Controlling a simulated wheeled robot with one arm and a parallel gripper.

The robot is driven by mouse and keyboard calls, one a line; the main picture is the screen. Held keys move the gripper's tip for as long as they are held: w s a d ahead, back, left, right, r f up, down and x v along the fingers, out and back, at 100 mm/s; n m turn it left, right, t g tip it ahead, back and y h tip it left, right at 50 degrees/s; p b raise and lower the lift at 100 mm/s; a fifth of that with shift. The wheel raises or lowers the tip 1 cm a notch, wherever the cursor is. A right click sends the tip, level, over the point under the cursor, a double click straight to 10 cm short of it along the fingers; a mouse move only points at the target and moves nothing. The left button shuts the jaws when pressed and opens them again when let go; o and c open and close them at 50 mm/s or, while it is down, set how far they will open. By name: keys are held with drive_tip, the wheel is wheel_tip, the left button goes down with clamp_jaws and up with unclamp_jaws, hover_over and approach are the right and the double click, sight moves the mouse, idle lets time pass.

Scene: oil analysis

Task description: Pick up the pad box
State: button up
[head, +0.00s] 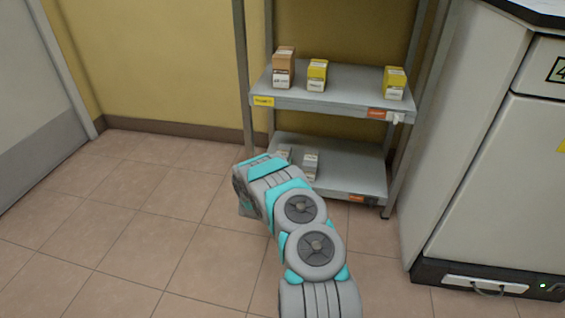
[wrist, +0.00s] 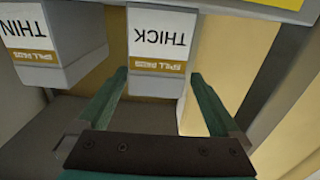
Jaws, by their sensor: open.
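Two grey-white spill-pad boxes show upside down in the wrist view. The one marked THICK (wrist: 160,50) is near the middle, and the one marked THIN (wrist: 65,45) is at the left. My gripper (wrist: 159,76) is open and empty, with its two green fingers apart. The THICK box lies ahead, roughly in line with the gap between the fingertips; I cannot tell whether they touch it. In the head view two small boxes, one in front (head: 310,166) and one partly hidden by my arm (head: 284,153), stand on the lower shelf. My fingers are hidden there.
The metal rack's upper shelf (head: 335,97) holds a brown box (head: 284,68) and two yellow boxes (head: 317,75) (head: 394,82). The lower shelf (head: 350,175) is bare at the right. A white cabinet (head: 480,140) stands at the right. The tiled floor at left is clear.

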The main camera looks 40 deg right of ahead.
sight(282, 153)
drive_tip(key=x, duration=0.3)
drive_tip(key=shift+s+d+f+b, duration=0.15)
drive_tip(key=shift+d+f+b, duration=0.1)
drive_tip(key=shift+b, duration=0.15)
drive_tip(key=shift+x, duration=0.8)
drive_tip(key=shift+r, duration=0.2)
drive_tip(key=shift+c, duration=0.2)
drive_tip(key=c, duration=1.4)
drive_tip(key=shift+c, duration=0.2)
wheel_tip(282, 153, up, 10)
drive_tip(key=shift+p, duration=0.6)
